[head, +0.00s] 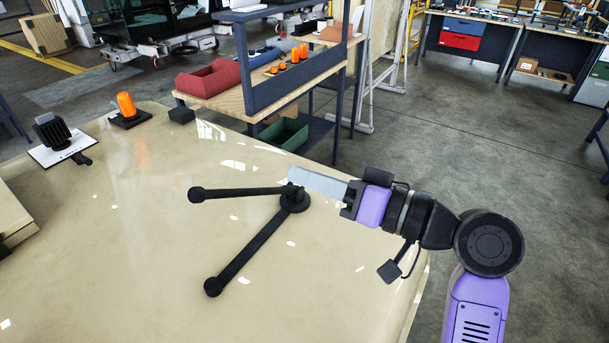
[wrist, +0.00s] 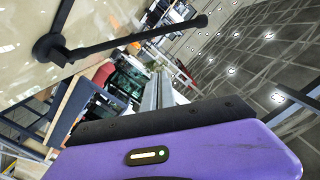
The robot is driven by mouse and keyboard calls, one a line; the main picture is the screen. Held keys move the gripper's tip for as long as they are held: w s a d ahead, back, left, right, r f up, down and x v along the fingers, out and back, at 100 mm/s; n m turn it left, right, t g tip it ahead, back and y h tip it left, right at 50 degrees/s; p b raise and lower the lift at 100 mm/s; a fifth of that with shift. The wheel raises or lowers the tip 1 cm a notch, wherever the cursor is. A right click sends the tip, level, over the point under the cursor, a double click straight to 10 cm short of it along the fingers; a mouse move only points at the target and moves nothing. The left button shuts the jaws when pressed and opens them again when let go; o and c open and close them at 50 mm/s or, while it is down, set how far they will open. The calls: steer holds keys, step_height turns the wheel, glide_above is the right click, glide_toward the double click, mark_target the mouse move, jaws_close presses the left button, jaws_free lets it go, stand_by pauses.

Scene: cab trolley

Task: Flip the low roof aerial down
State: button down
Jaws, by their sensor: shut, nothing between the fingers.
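The black roof aerial has a round base (head: 295,203) on the beige roof. One ball-tipped rod (head: 240,192) runs left from the base. A second dark ball-ended shape (head: 243,254) runs to the lower left; I cannot tell whether it is a rod or a reflection. In the wrist view the aerial's rod (wrist: 130,37) stands out across the background, apparently raised off the roof. My gripper (head: 292,178), with long pale grey fingers, is shut and empty. Its tips overlap the far side of the base in the head view; contact is unclear.
An orange beacon (head: 125,105) and a black lamp on a white plate (head: 55,140) stand at the roof's far left. A wooden workbench (head: 215,97) with a dark frame stands past the far edge.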

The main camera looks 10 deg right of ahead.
steer(key=w+a+f+p, duration=0.1)
steer(key=w+a+f, duration=0.1)
steer(key=a, duration=0.5)
steer(key=shift+w+a+f+p, duration=0.35)
steer(key=shift+w+a+f, duration=0.05)
steer(key=shift+f, duration=0.35)
steer(key=shift+s+a+f+n+b, duration=0.6)
steer(key=shift+f+n+b, duration=0.35)
steer(key=shift+f+b, duration=0.75)
steer(key=shift+s+a+f+n+b, duration=0.45)
steer(key=shift+s+f+n+b, duration=0.6)
steer(key=shift+b, duration=1.1)
steer(key=shift+s+a+f+n+b, duration=0.3)
steer(key=shift+a+f+n+b, duration=0.35)
steer(key=shift+f+b, duration=1.2)
steer(key=shift+d+r, duration=0.1)
steer(key=shift+d, duration=0.05)
steer(key=shift+r, duration=0.15)
